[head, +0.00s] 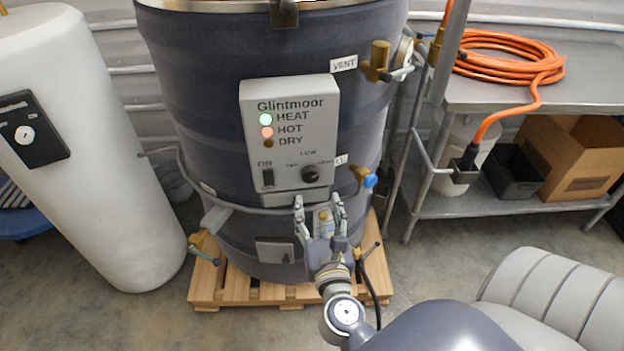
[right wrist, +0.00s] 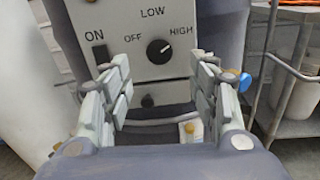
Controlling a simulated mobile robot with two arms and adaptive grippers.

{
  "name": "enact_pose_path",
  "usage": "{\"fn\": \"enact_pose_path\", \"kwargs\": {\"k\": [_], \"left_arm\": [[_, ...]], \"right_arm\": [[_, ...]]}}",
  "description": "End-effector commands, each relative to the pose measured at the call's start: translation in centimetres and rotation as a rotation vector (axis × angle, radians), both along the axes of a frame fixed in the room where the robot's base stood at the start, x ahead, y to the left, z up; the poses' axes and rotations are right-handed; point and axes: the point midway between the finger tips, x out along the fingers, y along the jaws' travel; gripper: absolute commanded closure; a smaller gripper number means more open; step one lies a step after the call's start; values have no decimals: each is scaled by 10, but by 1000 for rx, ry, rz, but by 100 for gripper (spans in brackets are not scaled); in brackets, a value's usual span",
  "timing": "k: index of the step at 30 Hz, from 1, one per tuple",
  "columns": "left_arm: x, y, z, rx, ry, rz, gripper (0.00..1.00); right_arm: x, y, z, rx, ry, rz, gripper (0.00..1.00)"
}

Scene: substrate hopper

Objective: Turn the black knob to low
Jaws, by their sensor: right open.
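The black knob (head: 310,174) sits at the lower right of the grey Glintmoor control panel (head: 290,95) on the dark drum. In the right wrist view, the knob (right wrist: 160,49) has OFF to its left, LOW above and HIGH to its right. Its pale mark appears to point up and right, toward HIGH. My right gripper (head: 318,204) is open and empty, just below the panel in the head view. In the right wrist view, its fingers (right wrist: 157,75) stand apart on either side below the knob, not touching it. My left gripper is not in view.
The panel's HEAT light is green, HOT glows red and DRY is dark. An ON switch (head: 267,178) is left of the knob. A blue-handled valve (head: 366,178) projects at the drum's right. A white tank (head: 90,150) stands left; a metal table (head: 580,90) stands right.

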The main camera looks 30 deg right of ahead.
Motion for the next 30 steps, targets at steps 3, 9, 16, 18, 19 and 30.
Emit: {"fn": "enact_pose_path", "kwargs": {"k": [3,9,16,18,19,30], "left_arm": [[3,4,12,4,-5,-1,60],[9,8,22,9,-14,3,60],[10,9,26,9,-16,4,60],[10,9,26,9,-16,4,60],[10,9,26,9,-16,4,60],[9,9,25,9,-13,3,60]], "right_arm": [[22,-10,5,-4,-2,1,46],[54,-26,4,-5,0,1,46],[74,-35,1,-5,2,2,46],[76,-36,1,-5,2,2,46],[77,-36,1,-5,2,2,46],[77,-36,0,-5,2,2,77]]}}
